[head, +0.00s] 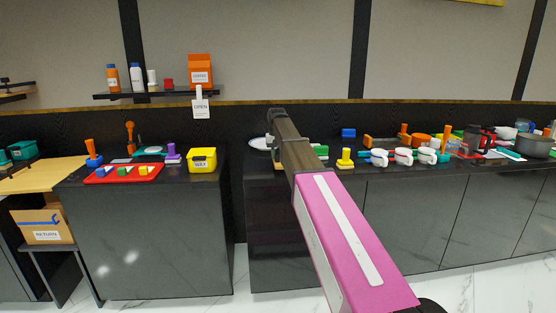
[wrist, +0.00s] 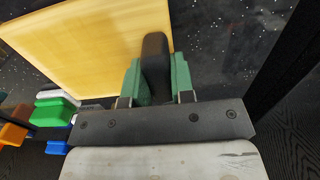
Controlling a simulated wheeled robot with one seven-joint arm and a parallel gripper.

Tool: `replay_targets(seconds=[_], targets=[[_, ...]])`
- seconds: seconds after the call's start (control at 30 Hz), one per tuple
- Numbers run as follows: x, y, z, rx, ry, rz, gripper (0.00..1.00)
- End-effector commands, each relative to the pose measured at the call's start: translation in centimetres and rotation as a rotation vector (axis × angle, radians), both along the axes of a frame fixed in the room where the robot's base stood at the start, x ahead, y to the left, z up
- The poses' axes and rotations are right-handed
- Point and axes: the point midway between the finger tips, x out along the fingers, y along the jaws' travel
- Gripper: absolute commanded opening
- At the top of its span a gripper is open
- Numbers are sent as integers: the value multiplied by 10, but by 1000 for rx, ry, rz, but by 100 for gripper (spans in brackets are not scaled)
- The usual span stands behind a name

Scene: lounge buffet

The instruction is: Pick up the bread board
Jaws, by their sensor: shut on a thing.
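The bread board is a flat, pale wooden board (wrist: 80,45) with a dark block-like grip (wrist: 155,50) at its right edge. It fills the upper left of the wrist view. My gripper (wrist: 157,75) has green fingers on either side of the dark grip and is shut on it. In the head view my arm covers the middle of the counter, and I cannot make out the board or the fingertips clearly.
A yellow box (head: 203,160) and a red tray (head: 124,174) stand on the left counter, across a gap. Several cups, a yellow piece (head: 345,158) and a grey pot (head: 535,146) crowd the right counter.

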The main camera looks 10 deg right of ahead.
Motion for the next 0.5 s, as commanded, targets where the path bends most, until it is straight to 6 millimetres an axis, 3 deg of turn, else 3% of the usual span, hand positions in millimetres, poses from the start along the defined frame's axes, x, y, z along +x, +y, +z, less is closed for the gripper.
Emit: replay_targets(seconds=[0.1,0.5], targets=[[1,1,25,0,-3,0,0],[-52,71,72,0,-2,1,0]])
